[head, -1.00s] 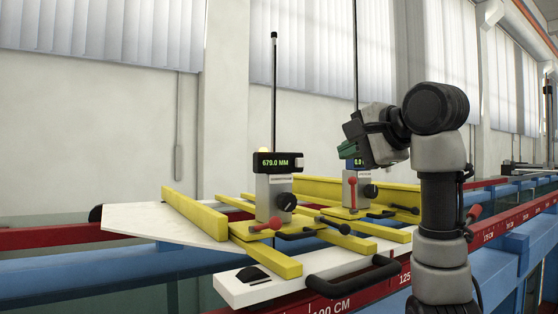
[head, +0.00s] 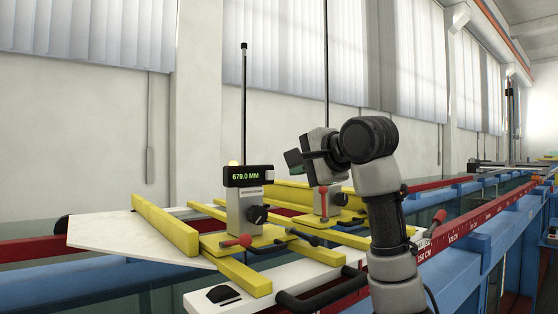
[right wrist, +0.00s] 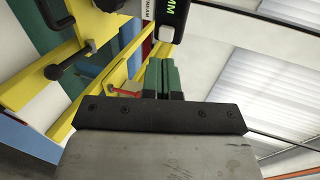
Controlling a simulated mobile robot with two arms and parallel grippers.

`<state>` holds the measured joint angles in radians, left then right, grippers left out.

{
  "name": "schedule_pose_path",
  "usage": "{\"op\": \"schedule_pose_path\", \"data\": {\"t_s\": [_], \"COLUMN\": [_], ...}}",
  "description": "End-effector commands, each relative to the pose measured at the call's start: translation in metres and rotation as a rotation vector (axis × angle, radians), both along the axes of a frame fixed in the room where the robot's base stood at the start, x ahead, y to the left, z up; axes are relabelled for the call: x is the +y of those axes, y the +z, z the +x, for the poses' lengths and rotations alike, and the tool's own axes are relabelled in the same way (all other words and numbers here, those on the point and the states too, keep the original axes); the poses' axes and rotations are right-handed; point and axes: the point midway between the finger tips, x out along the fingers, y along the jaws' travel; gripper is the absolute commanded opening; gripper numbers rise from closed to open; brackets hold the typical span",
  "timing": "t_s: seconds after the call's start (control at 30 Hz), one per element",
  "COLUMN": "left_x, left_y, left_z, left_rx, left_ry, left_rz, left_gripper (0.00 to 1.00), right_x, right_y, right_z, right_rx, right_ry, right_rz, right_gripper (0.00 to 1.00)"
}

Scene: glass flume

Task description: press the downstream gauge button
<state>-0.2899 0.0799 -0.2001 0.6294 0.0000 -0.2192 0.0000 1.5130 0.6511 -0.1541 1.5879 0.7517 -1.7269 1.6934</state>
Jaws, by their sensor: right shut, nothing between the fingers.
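Two point gauges stand on yellow rails. The near gauge (head: 243,176) reads 679.0 MM and has a pale button (head: 270,172) at the right end of its display. The farther gauge (head: 332,198) is partly covered by my right gripper (head: 293,160), and its display is hidden. In the right wrist view my right gripper (right wrist: 163,78) is shut and empty, its green fingertips just below a gauge display (right wrist: 178,12) and its white button (right wrist: 166,34), apparently with a small gap. Only the label ending "REAM" shows, so I cannot read which gauge. My left gripper is out of view.
The yellow rails (head: 165,225) carry red-handled clamps, and a black handle (head: 322,292) sticks out in front. Thin upright rods rise from both gauges. The red scale rail (head: 480,218) and blue flume frame run off to the right.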

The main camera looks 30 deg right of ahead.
Motion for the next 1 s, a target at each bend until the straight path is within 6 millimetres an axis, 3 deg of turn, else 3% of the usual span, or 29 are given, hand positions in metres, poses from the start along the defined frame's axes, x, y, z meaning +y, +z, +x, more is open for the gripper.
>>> {"op": "schedule_pose_path", "data": {"t_s": [0.03, 0.2, 0.4, 0.87, 1.0], "left_x": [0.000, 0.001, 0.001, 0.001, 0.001], "left_y": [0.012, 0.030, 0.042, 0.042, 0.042], "left_z": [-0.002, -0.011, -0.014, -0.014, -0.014], "left_rx": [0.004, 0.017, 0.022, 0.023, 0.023], "left_ry": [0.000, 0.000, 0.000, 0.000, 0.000], "left_rz": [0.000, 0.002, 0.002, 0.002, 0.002], "left_gripper": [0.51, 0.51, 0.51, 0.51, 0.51], "right_x": [0.001, 0.004, 0.005, 0.005, 0.007], "right_y": [0.000, -0.003, -0.006, -0.009, -0.009], "right_z": [0.012, 0.042, 0.062, 0.067, 0.076], "right_rx": [0.007, 0.005, 0.002, 0.000, 0.000], "right_ry": [0.001, 0.002, 0.001, 0.001, 0.004], "right_rz": [0.001, 0.000, 0.001, 0.001, 0.003], "right_gripper": [0.00, 0.00, 0.00, 0.00, 0.00]}}
